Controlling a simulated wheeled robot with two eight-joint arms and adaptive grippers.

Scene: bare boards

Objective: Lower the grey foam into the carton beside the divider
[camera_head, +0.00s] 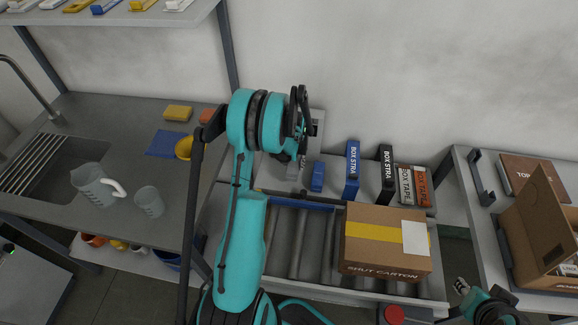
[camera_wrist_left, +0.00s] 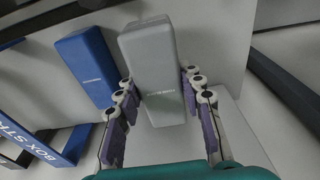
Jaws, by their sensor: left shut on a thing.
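My right gripper (camera_head: 462,286) is at the lower right, apart from the carton.
A blue block (camera_head: 318,177) is beside the grey one. Strap boxes (camera_head: 352,170) and tape boxes (camera_head: 421,186) stand along the shelf. A shut carton (camera_head: 386,257) sits on the rollers (camera_head: 313,250). A jug (camera_head: 97,186) and a cup (camera_head: 149,202) are on the left counter.

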